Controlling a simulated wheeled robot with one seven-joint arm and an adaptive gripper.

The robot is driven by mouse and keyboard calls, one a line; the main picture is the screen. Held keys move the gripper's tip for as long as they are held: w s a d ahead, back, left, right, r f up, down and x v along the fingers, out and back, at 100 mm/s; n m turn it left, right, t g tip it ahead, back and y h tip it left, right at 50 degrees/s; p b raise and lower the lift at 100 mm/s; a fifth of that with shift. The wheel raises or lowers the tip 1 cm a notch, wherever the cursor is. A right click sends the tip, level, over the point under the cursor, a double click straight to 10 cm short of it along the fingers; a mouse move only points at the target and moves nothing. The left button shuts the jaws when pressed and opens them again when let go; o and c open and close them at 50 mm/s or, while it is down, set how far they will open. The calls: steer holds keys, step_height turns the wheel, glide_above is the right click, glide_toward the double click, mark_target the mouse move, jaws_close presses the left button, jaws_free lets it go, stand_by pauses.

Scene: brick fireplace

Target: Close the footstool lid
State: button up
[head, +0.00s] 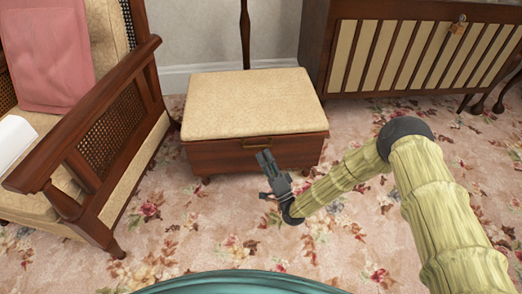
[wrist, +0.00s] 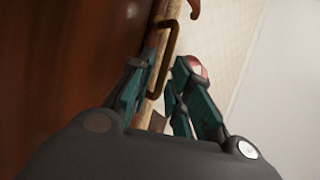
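The footstool has a cream padded lid (head: 250,103) and a dark wooden body (head: 215,158) on short feet. In the head view the lid lies over the body; I cannot tell whether a small gap is left at its front edge. A brass handle (head: 257,143) is at the front, and it also shows in the wrist view (wrist: 164,50). My gripper (head: 265,158) is at the footstool's front, just below the handle. In the wrist view my gripper's fingers (wrist: 168,68) are apart, with the handle's near part between or just beyond them. Contact is unclear.
A wooden armchair (head: 110,125) with a pink cushion (head: 52,55) stands at the left. A slatted wooden cabinet (head: 400,55) with a padlock (head: 458,25) is at the back right. The floral carpet (head: 190,235) in front of the footstool is clear.

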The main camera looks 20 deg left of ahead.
steer(key=v, duration=0.8)
stand_by(0.4)
steer(key=s+d+f+n+g+h+p, duration=0.1)
steer(key=s+d+f+g+h, duration=0.1)
steer(key=s+d+f+h, duration=0.3)
steer(key=s+d+f+n+g+h+p, duration=0.1)
steer(key=s+d+f+g+h, duration=0.15)
steer(key=d, duration=0.45)
steer(key=s+d+f+n+g+h+p, duration=0.1)
steer(key=s+d+f+g+h, duration=0.1)
steer(key=s+d+f+h, duration=0.25)
steer(key=s+d+r+n+g+h+p, duration=0.1)
steer(key=s+d+r+g+h, duration=0.25)
steer(key=s+d, duration=0.75)
steer(key=s+d+r+g+h, duration=0.25)
steer(key=s+d+g, duration=0.25)
steer(key=s+d, duration=0.6)
step_height(320, 180, up, 38)
steer(key=h+p, duration=0.1)
steer(key=p, duration=3.7)
